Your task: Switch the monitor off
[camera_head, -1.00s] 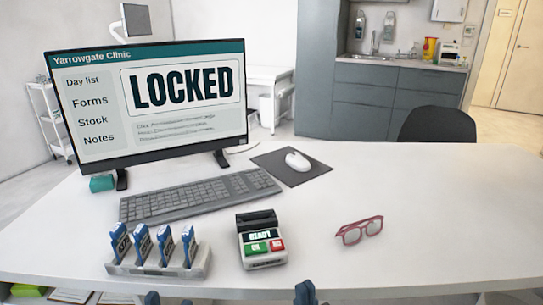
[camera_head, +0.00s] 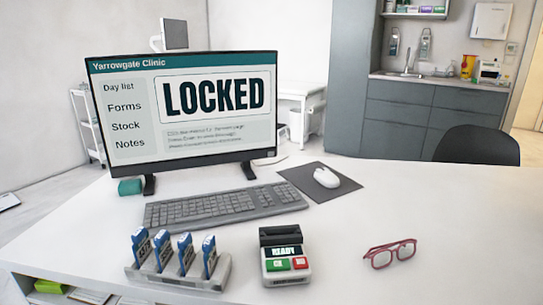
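The monitor (camera_head: 185,112) stands on two feet at the back left of the white desk. Its screen is lit and reads "LOCKED" under a teal "Yarrowgate Clinic" bar, with Day list, Forms, Stock and Notes at its left. A small light patch shows at the lower right of its bezel; I cannot tell whether it is a button. Neither of my grippers shows in the head view now.
A keyboard (camera_head: 224,206) lies before the monitor, with a mouse (camera_head: 326,178) on a dark mat (camera_head: 298,180) to its right. A card rack (camera_head: 178,279), a card terminal (camera_head: 285,258) and red glasses (camera_head: 390,253) line the front. A teal block (camera_head: 130,187) sits by the left foot. The desk's right side is clear.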

